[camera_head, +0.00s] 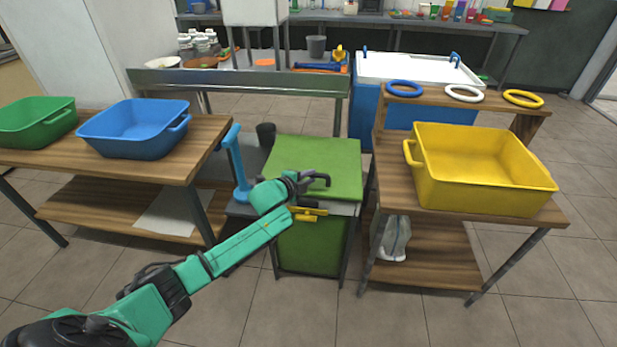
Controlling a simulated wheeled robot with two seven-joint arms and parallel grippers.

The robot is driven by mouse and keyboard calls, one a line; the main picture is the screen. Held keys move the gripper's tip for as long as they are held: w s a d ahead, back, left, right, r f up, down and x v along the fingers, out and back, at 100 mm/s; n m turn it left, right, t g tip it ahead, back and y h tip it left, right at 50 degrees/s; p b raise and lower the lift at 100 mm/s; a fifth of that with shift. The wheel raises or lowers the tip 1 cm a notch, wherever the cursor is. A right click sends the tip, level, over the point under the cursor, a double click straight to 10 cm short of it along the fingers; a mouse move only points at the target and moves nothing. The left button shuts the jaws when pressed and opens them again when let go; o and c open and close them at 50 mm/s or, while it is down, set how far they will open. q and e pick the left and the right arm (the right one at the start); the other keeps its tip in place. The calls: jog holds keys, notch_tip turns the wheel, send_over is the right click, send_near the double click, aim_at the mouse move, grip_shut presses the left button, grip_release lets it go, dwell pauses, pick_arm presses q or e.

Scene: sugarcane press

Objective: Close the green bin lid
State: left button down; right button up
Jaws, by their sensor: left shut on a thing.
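The green bin (313,248) stands in the middle between two wooden tables, inside a dark frame. Its green lid (330,153) lies over the top and looks nearly flat; I cannot tell whether a gap remains at its front edge. My left gripper (314,181) reaches in from the lower left to the front part of the lid. It is shut on the lid's dark handle, though my wrist hides much of the contact. A small yellow part (308,213) shows just below at the front edge. My right gripper is not in view.
A table at left holds a green tub (36,122) and a blue tub (135,128). A table at right holds a yellow tub (485,168) and coloured rings. A blue upright post (236,165) stands just left of the bin. The tiled floor in front is clear.

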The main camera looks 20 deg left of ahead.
pick_arm(q)
jog(key=shift+s+d+f+b, duration=0.15)
jog(key=shift+f+b, duration=0.3)
jog(key=shift+f, duration=0.7)
jog(key=shift+s+f, duration=0.2)
jog(key=shift+f, duration=0.15)
jog(key=c, duration=0.8)
grip_release()
jog(key=shift+o, duration=0.2)
jog(key=shift+s, duration=0.15)
jog(key=shift+s+r, duration=0.1)
jog(key=shift+s, duration=0.15)
jog(key=p+v, duration=0.3)
jog(key=v, duration=1.1)
jog(key=shift+w+r, duration=0.2)
jog(key=shift+r, duration=0.15)
